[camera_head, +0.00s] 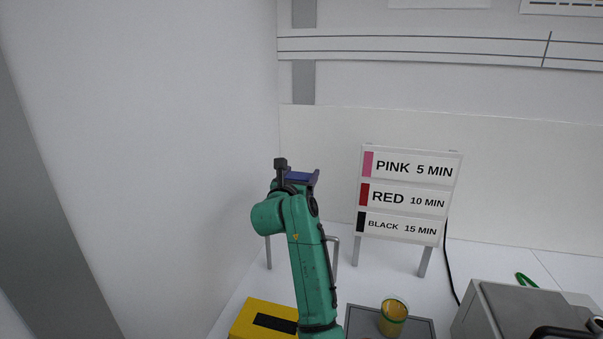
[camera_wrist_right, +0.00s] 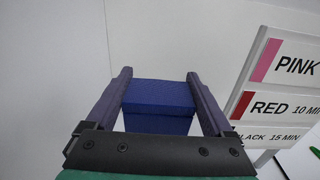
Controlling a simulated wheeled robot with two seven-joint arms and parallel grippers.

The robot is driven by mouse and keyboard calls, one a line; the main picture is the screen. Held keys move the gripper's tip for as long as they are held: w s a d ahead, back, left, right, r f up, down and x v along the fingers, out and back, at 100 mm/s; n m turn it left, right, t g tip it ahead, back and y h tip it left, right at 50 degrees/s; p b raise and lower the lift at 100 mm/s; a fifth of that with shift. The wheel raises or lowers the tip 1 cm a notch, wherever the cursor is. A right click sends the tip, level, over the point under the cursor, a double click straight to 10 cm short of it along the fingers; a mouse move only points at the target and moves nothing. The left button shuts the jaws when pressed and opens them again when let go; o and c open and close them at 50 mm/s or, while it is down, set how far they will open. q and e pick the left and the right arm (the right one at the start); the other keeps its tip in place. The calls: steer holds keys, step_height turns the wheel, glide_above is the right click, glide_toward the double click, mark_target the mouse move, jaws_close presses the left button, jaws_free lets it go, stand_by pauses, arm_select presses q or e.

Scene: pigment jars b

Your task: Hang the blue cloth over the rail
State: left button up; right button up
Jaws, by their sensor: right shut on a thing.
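My right gripper (camera_head: 306,178) is raised high over the back of the bench, left of the sign. In the right wrist view its two dark purple fingers (camera_wrist_right: 159,76) are shut on the blue cloth (camera_wrist_right: 158,95), which spans the gap between them. Little of the cloth shows in the head view, as a blue strip (camera_head: 298,176) at the gripper. A grey metal stand, which looks like the rail (camera_head: 335,255), is below the gripper. Its two uprights show on either side of my right arm; the arm hides most of its top bar. My left gripper is out of view.
A sign (camera_head: 410,195) with pink, red and black labels stands right of the rail. A wall closes the left side.

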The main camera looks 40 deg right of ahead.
steer(key=f+b, duration=0.2)
steer(key=f, duration=0.1)
steer(key=d+f+b, duration=0.1)
steer(key=f, duration=0.1)
steer(key=shift+w+d, duration=0.1)
steer(key=shift+w, duration=0.3)
arm_select(q)
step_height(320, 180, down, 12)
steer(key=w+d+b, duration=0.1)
steer(key=b, duration=0.8)
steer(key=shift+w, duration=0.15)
arm_select(e)
step_height(320, 180, down, 12)
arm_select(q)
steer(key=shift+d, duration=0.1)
arm_select(e)
steer(key=shift+s+f, duration=0.1)
steer(key=o, duration=1.5)
step_height(320, 180, up, 6)
steer(key=p, duration=0.5)
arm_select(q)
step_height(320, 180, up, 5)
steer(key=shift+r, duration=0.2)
arm_select(e)
steer(key=shift+a, duration=0.2)
